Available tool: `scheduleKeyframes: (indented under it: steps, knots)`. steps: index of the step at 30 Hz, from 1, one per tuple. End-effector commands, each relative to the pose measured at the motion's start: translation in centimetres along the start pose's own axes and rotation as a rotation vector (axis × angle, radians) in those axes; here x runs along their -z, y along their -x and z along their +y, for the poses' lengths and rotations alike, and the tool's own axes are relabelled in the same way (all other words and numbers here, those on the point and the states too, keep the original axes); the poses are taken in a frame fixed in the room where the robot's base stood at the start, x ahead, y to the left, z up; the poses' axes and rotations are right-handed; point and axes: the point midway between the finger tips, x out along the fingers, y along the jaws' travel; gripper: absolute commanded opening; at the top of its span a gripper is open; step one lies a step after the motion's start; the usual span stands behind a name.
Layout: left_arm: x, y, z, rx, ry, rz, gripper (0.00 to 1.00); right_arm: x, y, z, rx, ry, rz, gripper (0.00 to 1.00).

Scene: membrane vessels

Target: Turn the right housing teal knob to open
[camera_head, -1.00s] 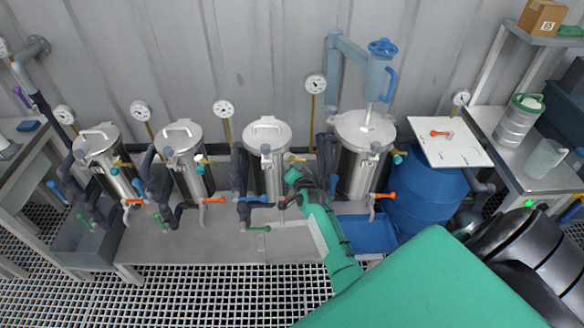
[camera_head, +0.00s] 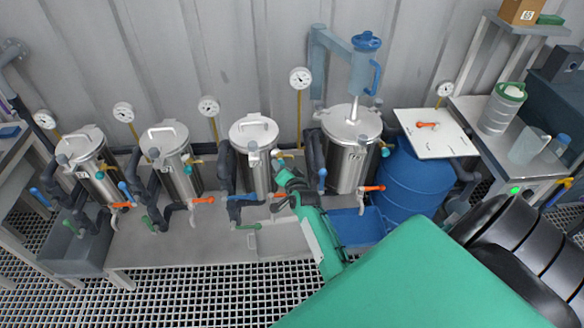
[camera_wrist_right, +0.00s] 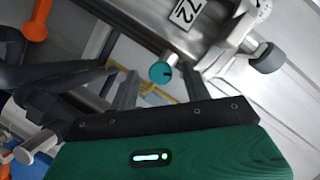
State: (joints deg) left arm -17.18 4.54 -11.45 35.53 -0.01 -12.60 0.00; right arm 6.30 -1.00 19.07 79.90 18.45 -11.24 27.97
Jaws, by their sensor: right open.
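Several steel housings stand in a row in the head view. The largest, at the right (camera_head: 345,165), has a teal knob (camera_head: 386,152) on its right side. The smaller housing left of it (camera_head: 255,175) is partly hidden by my right gripper (camera_head: 279,190), which is low at its right front; no teal knob of this housing shows there. In the right wrist view, my right gripper (camera_wrist_right: 108,80) is open and empty. My left gripper is out of view.
Orange-handled valves (camera_head: 373,188) and dark pipes stand in front of the housings. A blue bin (camera_head: 355,228) and a blue barrel (camera_head: 415,185) with a white board on top (camera_head: 436,140) are at the right. The bench front (camera_head: 180,252) is mostly clear.

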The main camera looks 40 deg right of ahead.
Motion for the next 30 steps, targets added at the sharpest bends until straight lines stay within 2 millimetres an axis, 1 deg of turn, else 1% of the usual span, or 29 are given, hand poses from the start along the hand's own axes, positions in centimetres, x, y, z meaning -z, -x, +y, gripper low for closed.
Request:
scheduleKeyframes:
  steps: [1, 9, 15, 18, 21, 30]
  knots:
    - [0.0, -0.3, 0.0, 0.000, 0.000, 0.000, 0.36, -0.2, 0.9, 0.2, 0.000, -0.001, 0.000, 0.49]
    - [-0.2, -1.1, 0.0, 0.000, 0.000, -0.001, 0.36, -0.2, 5.7, 0.2, -0.001, 0.000, 0.000, 0.49]
    - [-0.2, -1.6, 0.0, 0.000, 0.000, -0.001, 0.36, -0.2, 8.9, 0.2, 0.000, 0.000, 0.000, 0.49]
    - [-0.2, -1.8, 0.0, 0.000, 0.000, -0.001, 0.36, -0.2, 9.9, 0.1, -0.001, 0.000, -0.001, 0.49]
    - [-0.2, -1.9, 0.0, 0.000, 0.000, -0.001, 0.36, -0.1, 10.6, 0.1, 0.000, 0.000, 0.000, 0.49]
    - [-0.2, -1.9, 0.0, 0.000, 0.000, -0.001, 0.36, -0.1, 10.9, 0.0, -0.001, 0.000, -0.001, 0.49]
